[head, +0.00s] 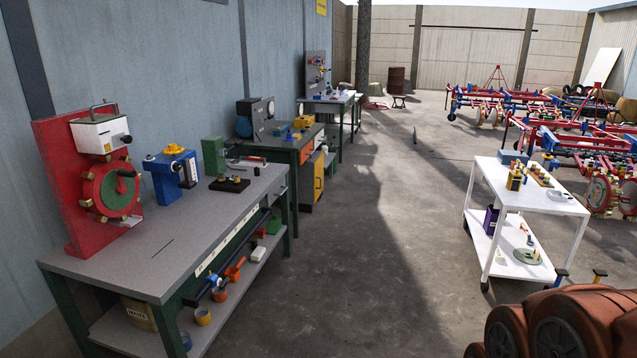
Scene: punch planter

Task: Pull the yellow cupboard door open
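The yellow cupboard door (318,181) is on the front of a cupboard under the second workbench (283,147), along the left wall. It faces the open aisle and looks shut. It is small and seen at a steep angle, and a dark mark on it may be its handle. An orange drawer front (306,154) is just above it. My gripper is not in view.
A long grey workbench (150,255) with tools stands at the near left. A white trolley (543,198) stands at right, with red and blue machinery (570,130) behind. The concrete aisle (375,220) between is clear. Reddish-brown rounded shapes (580,318) fill the bottom right corner.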

